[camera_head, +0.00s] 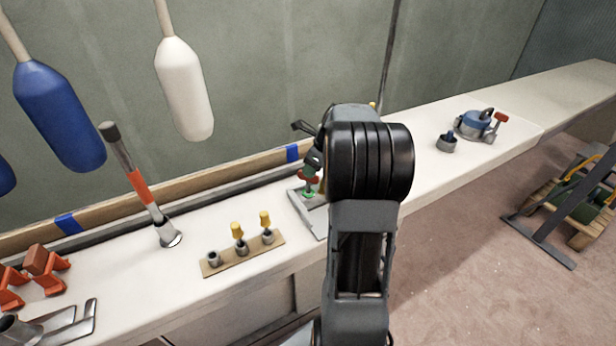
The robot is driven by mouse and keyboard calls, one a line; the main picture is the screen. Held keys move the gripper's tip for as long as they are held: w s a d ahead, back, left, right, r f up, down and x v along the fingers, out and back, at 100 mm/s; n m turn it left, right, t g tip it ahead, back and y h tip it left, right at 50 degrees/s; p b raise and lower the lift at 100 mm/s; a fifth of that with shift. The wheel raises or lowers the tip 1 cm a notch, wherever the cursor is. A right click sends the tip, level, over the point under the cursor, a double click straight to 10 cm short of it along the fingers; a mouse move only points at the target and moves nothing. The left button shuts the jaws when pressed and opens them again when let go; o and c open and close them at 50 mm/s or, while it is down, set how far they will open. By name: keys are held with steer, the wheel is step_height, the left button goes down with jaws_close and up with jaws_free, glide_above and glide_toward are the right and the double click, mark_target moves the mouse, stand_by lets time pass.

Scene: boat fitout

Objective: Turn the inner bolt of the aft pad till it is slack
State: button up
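A grey metal plate (304,215) lies on the white bench top, partly hidden behind my arm. On it stands a small fitting with a red part (308,179) and a green ring at its foot. I cannot tell whether this is the aft pad, and no inner bolt can be made out. A dark end of my gripper (313,161) shows just left of my arm, above the red part. I cannot tell whether it touches it. Most of the gripper is hidden behind my arm, so its fingers cannot be judged.
A wooden strip (217,267) holds sockets, two with yellow tops. A red-banded rod (139,187) stands left of it. Orange stands (45,273) are at far left. A blue winch-like device (473,125) and grey cup (446,145) sit right. White and blue fenders (184,90) hang behind.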

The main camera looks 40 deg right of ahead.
mark_target(308, 183)
steer(key=shift+x, duration=1.85)
steer(key=shift+c, duration=0.4)
jaws_close()
